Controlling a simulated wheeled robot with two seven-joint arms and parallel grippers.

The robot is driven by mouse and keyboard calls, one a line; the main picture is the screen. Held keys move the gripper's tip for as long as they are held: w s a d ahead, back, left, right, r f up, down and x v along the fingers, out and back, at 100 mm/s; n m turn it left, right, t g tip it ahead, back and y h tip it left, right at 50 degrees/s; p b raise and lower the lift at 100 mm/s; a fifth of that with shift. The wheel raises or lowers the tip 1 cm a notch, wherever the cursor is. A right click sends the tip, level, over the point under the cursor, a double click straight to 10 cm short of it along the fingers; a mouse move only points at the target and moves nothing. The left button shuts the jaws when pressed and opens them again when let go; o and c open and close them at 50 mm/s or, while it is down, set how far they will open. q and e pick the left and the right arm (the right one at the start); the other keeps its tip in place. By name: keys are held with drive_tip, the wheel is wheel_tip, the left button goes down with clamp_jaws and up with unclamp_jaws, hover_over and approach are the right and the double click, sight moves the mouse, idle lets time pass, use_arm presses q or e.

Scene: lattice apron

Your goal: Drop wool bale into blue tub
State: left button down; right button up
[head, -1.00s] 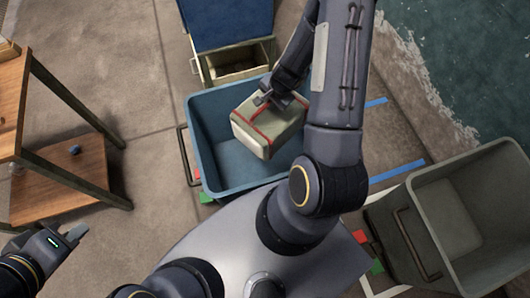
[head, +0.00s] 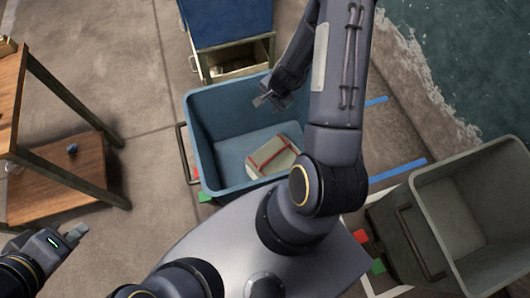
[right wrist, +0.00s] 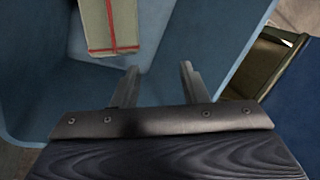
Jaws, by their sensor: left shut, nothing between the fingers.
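The wool bale (head: 272,157), pale with red straps, lies inside the blue tub (head: 196,128), toward its near right part; my right arm covers some of that side. In the right wrist view the bale (right wrist: 97,25) is at the top, apart from the fingers. My right gripper (head: 268,97) is above the tub's far part; its two fingers (right wrist: 158,78) are spread with nothing between them. My left gripper (head: 76,232) is shut and empty at the lower left, away from the tub.
A grey tub (head: 436,190) stands at the right. A wooden shelf table (head: 60,190) is at the left. A blue-topped crate (head: 230,25) stands behind the blue tub. Water (head: 480,60) lies beyond the edge at the upper right.

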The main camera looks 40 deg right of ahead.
drive_tip(key=p+v, duration=0.1)
drive_tip(key=v, duration=0.6)
drive_tip(key=shift+r, duration=0.4)
